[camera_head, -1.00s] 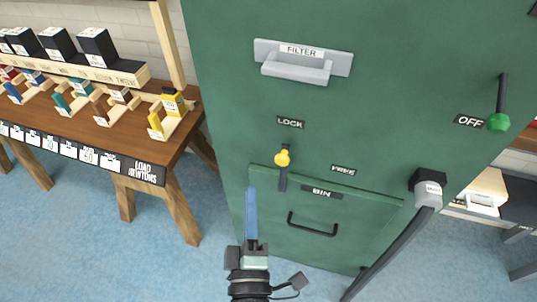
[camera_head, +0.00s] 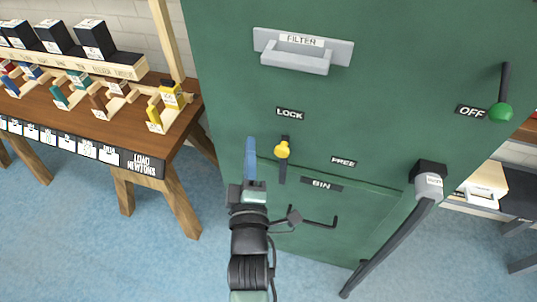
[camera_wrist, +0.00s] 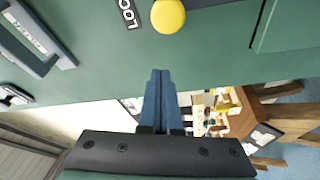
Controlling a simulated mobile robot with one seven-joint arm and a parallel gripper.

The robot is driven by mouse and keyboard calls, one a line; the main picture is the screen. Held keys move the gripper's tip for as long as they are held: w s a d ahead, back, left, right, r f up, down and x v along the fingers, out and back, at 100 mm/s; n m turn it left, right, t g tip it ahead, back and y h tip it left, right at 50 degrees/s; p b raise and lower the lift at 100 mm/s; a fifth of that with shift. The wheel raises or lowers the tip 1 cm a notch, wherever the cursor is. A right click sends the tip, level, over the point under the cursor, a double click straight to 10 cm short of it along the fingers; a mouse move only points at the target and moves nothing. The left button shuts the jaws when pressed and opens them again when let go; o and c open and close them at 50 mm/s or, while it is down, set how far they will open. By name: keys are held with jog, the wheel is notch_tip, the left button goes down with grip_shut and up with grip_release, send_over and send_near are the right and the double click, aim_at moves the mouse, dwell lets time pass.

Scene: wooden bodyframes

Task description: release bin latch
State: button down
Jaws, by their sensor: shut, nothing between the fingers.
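The bin latch is a dark lever with a yellow knob (camera_head: 282,150) on the green cabinet front, below the LOCK label (camera_head: 289,114) and left of the FREE label (camera_head: 343,161). The knob sits at the upper part of the lever. The bin panel (camera_head: 360,205) lies below it, with a BIN label and a black handle partly hidden by my arm. My gripper (camera_head: 250,145) is shut and empty, its blue fingers just left of the knob. In the wrist view the yellow knob (camera_wrist: 168,16) is beyond the fingertips (camera_wrist: 160,74), with a visible gap.
A grey FILTER handle (camera_head: 298,60) is above. A wooden table (camera_head: 150,140) with coloured parts stands left. Blue floor is clear between.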

jog(key=shift+s+d+f+p, duration=0.1)
jog(key=shift+d+f+p, duration=0.1)
jog(key=shift+d+p, duration=0.45)
jog(key=shift+s+d+f+p, duration=0.1)
jog(key=shift+d+f+p, duration=0.1)
jog(key=shift+d+p, duration=0.45)
jog(key=shift+d+f+p, duration=0.2)
jog(key=shift+d+p, duration=0.35)
jog(key=shift+p, duration=0.15)
